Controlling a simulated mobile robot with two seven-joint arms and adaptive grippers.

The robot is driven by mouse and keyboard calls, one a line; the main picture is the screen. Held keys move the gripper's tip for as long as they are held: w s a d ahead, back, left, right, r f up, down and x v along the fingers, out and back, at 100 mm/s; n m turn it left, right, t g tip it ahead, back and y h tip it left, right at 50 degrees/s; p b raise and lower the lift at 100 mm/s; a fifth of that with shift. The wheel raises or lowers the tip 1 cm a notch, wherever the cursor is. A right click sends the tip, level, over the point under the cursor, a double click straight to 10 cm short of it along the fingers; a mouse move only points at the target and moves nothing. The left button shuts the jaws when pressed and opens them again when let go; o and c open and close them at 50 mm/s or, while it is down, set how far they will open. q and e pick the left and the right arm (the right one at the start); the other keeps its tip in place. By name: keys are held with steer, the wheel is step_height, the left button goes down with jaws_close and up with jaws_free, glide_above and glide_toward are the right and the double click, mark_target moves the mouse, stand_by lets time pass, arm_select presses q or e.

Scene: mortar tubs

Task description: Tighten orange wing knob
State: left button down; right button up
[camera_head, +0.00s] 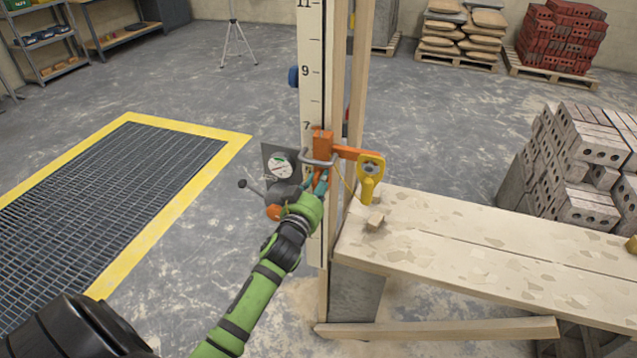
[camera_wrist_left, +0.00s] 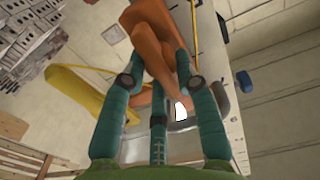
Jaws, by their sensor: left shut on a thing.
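A tall white staff (camera_head: 312,40) with black numbers stands upright beside wooden posts. An orange clamp (camera_head: 322,143) with a grey bent handle sits on it just below the 7. My left gripper (camera_head: 317,183) is at the clamp's underside. In the left wrist view, the teal fingers of my left gripper (camera_wrist_left: 161,62) are closed around an orange piece (camera_wrist_left: 172,68) that looks like the wing knob. In the head view the gripped part is mostly hidden by the fingers. The knob's tightness cannot be told. My right gripper is not in view.
A floor grate (camera_head: 120,190) lies left.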

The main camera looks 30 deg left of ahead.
arm_select(q)
steer(key=m, duration=0.4)
steer(key=shift+w+d+r, duration=0.1)
steer(key=m, duration=0.4)
steer(key=shift+d+m, duration=0.15)
steer(key=shift+m, duration=0.25)
steer(key=shift+f+m, duration=0.2)
steer(key=shift+m, duration=1.25)
steer(key=shift+f+m, duration=0.25)
steer(key=shift+m, duration=1.15)
steer(key=shift+f+m, duration=0.2)
steer(key=shift+m, duration=1.25)
steer(key=shift+f, duration=0.1)
steer(key=c, duration=1)
jaws_free()
steer(key=shift+d+f, duration=0.1)
